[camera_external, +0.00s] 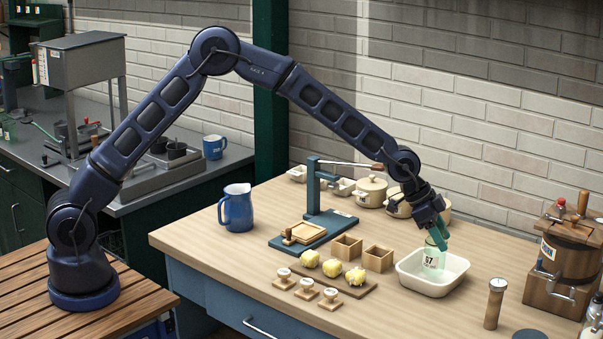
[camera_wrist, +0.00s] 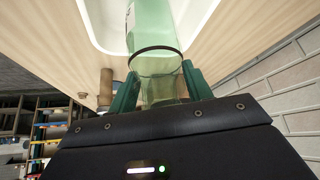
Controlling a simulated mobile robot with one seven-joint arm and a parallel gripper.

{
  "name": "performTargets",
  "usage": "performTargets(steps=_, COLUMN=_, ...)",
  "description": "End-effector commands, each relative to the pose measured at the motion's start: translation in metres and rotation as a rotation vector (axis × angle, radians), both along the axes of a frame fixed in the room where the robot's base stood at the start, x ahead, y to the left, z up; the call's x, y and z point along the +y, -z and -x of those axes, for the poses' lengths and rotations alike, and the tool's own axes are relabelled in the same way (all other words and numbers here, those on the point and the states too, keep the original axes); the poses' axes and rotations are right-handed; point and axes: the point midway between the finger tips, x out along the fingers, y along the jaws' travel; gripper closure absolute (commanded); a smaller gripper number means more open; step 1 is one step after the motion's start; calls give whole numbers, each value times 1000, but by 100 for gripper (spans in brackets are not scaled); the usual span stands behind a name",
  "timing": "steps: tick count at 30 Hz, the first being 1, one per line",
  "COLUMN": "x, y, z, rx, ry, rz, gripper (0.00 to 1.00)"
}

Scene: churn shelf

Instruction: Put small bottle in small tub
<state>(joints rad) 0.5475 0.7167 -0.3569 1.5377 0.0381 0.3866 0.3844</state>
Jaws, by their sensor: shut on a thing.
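The small bottle (camera_external: 432,258) is pale green and clear, with a printed label. My gripper (camera_external: 438,237) is shut on its upper end, and the bottle hangs roughly upright from the fingers. The small tub (camera_external: 466,277) is white with a wide rim, on the wooden table. In the outside view the bottle's lower part is within the tub's outline; I cannot tell whether it touches the tub's floor. In the wrist view the green fingers (camera_wrist: 160,92) stand on both sides of the bottle (camera_wrist: 152,30), with the tub (camera_wrist: 97,32) beyond it.
A wooden cylinder (camera_external: 494,305) stands right of the tub. A wooden churn (camera_external: 565,265) is at the far right. Left of the tub are wooden boxes (camera_external: 378,259) and a board with yellow lumps (camera_external: 332,267). Pots (camera_external: 371,190) stand behind. A blue jug (camera_external: 236,210) is at the left.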

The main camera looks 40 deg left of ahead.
Motion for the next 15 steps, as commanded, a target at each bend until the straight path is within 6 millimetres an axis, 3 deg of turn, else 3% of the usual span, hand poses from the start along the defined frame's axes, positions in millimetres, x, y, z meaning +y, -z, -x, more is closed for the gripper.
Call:
performTargets(steps=5, x=0, y=22, z=0, rx=0, ry=-1, rz=0, gripper=77)
performTargets(steps=15, x=0, y=24, z=0, rx=0, ry=0, rz=0, gripper=77)
